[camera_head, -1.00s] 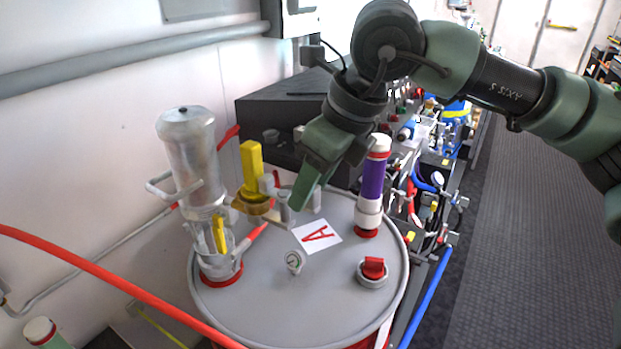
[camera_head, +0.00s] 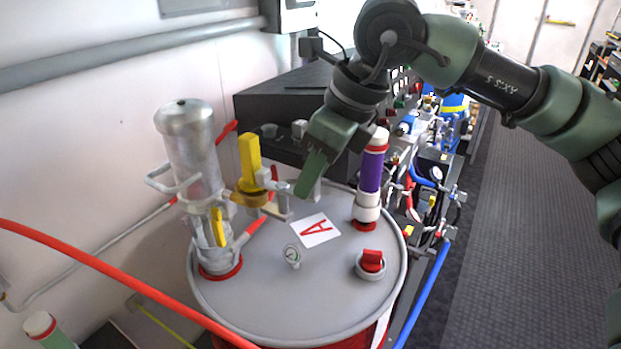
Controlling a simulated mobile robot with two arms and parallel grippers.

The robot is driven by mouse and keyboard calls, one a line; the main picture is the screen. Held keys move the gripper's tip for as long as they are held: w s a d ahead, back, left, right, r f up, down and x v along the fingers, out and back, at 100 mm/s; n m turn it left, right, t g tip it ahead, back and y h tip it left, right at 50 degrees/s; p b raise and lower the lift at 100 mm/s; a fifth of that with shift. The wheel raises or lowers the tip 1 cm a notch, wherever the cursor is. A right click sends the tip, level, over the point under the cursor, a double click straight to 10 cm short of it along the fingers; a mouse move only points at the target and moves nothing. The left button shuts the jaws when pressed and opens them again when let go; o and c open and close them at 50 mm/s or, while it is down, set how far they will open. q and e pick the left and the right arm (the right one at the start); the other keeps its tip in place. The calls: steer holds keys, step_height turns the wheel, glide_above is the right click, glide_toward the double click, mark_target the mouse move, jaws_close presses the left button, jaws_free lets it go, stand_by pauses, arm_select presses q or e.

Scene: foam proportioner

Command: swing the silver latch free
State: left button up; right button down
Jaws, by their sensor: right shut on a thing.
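The silver latch (camera_head: 282,205) is beside the yellow-handled valve (camera_head: 251,165), above the grey lid of the drum. My right gripper (camera_head: 308,185) reaches down from above, just right of the latch's small upright post. It is shut on a pale silver part of the latch, mostly hidden behind the green finger. The exact contact is hidden. My left gripper is not in view.
A red hose (camera_head: 120,285) crosses the front left.

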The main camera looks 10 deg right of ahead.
steer(key=shift+w+d+f+n+g+y, duration=0.15)
steer(key=shift+w+n+g, duration=0.15)
steer(key=shift+n, duration=0.3)
steer(key=shift+w+d+r+n+g+y, duration=0.15)
steer(key=shift+w+n+g, duration=0.1)
steer(key=shift+n, duration=0.35)
steer(key=shift+w+n+g+p, duration=0.6)
steer(key=shift+w+n+p, duration=0.05)
steer(key=shift+n, duration=0.95)
steer(key=shift+w+n+g+p, duration=0.6)
steer(key=shift+w+n, duration=0.1)
steer(key=shift+n, duration=0.9)
steer(key=shift+w+n+g+p, duration=0.55)
steer(key=shift+w+n+p, duration=0.1)
steer(key=shift+n, duration=0.95)
steer(key=shift+f, duration=0.1)
steer(key=c, duration=1.2)
jaws_free()
steer(key=shift+a, duration=0.1)
steer(key=shift+c, duration=0.2)
